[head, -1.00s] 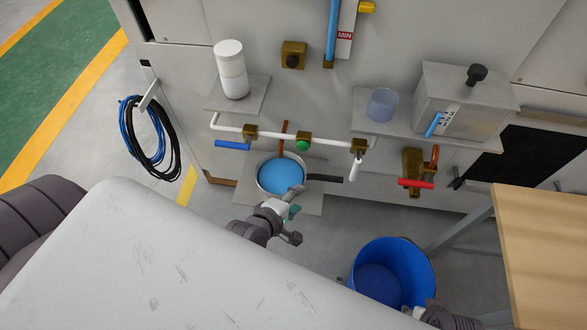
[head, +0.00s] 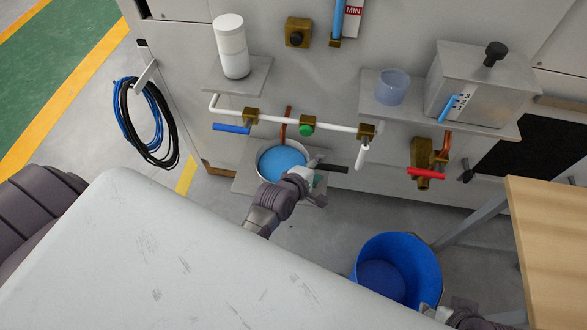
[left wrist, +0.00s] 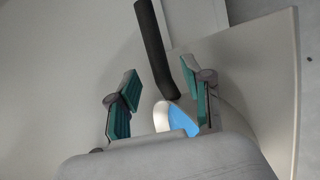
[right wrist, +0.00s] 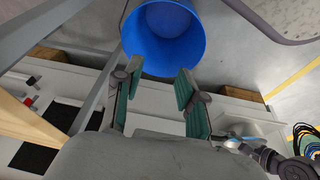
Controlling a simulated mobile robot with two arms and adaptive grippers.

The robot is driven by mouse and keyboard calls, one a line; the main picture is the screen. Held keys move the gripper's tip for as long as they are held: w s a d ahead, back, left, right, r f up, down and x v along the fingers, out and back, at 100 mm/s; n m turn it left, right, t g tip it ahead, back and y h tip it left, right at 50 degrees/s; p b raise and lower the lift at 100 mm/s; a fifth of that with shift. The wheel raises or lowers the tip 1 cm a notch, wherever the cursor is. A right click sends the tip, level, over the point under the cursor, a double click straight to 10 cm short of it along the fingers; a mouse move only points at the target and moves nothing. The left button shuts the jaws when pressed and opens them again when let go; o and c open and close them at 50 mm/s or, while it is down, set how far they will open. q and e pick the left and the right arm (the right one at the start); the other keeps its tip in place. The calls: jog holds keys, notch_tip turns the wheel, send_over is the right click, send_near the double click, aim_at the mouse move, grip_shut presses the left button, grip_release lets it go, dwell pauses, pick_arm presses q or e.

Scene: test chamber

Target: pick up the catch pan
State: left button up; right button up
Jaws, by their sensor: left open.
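The catch pan (head: 263,173) is a round, pale-rimmed pan holding blue liquid, with a black handle (head: 333,168) pointing right. It sits on a low grey shelf. My left gripper (head: 316,180) is open at the pan's right side, by the base of the handle. In the left wrist view the handle (left wrist: 154,45) runs between and beyond the open fingers (left wrist: 160,100), and part of the pan's rim and blue liquid (left wrist: 178,118) shows below it. My right gripper (right wrist: 157,88) is open and empty, near the blue bucket.
A blue bucket (head: 413,250) stands on the floor to the right. Above the pan runs a white pipe (head: 285,122) with valves and a copper spout (head: 288,115). A white bottle (head: 233,50) and a clear cup (head: 391,86) stand on shelves. A wooden table (head: 550,240) is at right.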

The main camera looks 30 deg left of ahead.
pick_arm(q)
jog(key=x, duration=0.2)
jog(key=shift+w+f, duration=0.25)
jog(key=shift+w, duration=0.05)
pick_arm(e)
jog(key=w+t, duration=0.1)
jog(key=w+a, duration=0.1)
jog(key=w, duration=0.1)
jog(key=w+t, duration=0.1)
jog(key=shift+w+a+r+t+y, duration=0.2)
jog(key=shift+w+r+t+y, duration=0.1)
jog(key=shift+w+r, duration=0.1)
pick_arm(q)
grip_shut()
jog(key=shift+r, duration=0.1)
